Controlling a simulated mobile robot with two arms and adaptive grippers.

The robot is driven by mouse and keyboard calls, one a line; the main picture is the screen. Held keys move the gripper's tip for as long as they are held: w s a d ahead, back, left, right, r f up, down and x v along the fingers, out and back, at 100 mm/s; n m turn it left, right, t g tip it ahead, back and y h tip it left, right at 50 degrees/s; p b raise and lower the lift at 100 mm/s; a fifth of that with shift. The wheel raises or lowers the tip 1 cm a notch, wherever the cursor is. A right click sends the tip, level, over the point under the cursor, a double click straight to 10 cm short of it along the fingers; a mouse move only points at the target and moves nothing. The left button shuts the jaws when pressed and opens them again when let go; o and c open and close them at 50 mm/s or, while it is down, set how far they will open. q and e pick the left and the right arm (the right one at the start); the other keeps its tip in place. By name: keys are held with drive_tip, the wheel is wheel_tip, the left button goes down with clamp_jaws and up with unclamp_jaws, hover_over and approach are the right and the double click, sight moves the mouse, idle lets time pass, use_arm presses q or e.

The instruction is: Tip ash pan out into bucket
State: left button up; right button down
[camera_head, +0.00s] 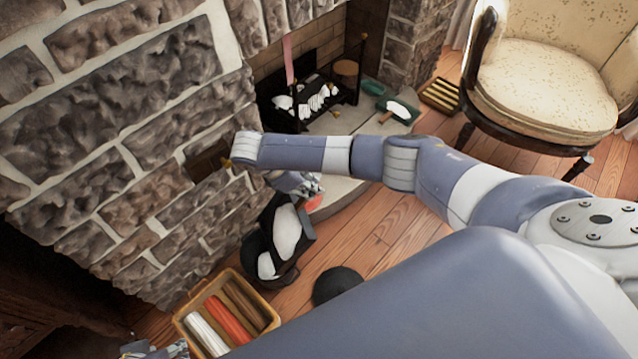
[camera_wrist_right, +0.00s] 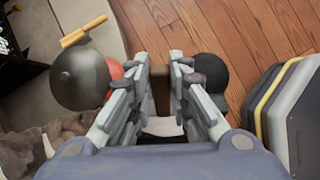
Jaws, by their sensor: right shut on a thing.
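My right gripper (camera_head: 300,184) is shut on the dark ash pan (camera_head: 308,222), which holds pale ash (camera_head: 286,232). In the right wrist view my gripper's fingers (camera_wrist_right: 164,72) close on a brown piece, with a pale patch (camera_wrist_right: 162,126) below it. The pan slants over a black container (camera_head: 287,272), apparently the bucket, low beside the stone wall. A pale patch (camera_head: 266,265) also shows there; I cannot tell whether it lies in the pan or the bucket. My left gripper (camera_head: 152,350) is partly cut off at the bottom edge, and its jaws are unclear.
A yellow tub (camera_head: 184,322) with several coloured bars stands below. A black round thing (camera_head: 338,284) lies on the wood floor beside it. The fireplace grate (camera_head: 312,98), green dustpan (camera_head: 396,116), slatted crate (camera_head: 440,96) and armchair (camera_head: 545,88) are farther back.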

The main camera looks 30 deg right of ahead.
drive_tip(key=shift+w+a+r+h, duration=0.1)
drive_tip(key=shift+a+r+h, duration=0.05)
drive_tip(key=shift+a, duration=0.3)
drive_tip(key=shift+w+a+r+h, duration=0.1)
drive_tip(key=shift+a+h, duration=0.05)
drive_tip(key=shift+a, duration=0.3)
drive_tip(key=shift+a+r, duration=0.1)
drive_tip(key=shift+a, duration=0.35)
use_arm(q)
drive_tip(key=shift+s+f+b, duration=0.1)
drive_tip(key=shift+f+b, duration=0.45)
drive_tip(key=shift+b, duration=0.35)
use_arm(e)
drive_tip(key=shift+w+a+r+h, duration=0.1)
drive_tip(key=shift+a+r+h, duration=0.25)
drive_tip(key=shift+a, duration=0.45)
drive_tip(key=shift+a+r+h, duration=0.2)
drive_tip(key=shift+a+h, duration=0.2)
drive_tip(key=shift+a, duration=0.4)
drive_tip(key=shift+w+a+r+h, duration=0.1)
drive_tip(key=shift+a+r+h, duration=0.25)
drive_tip(key=shift+a, duration=0.45)
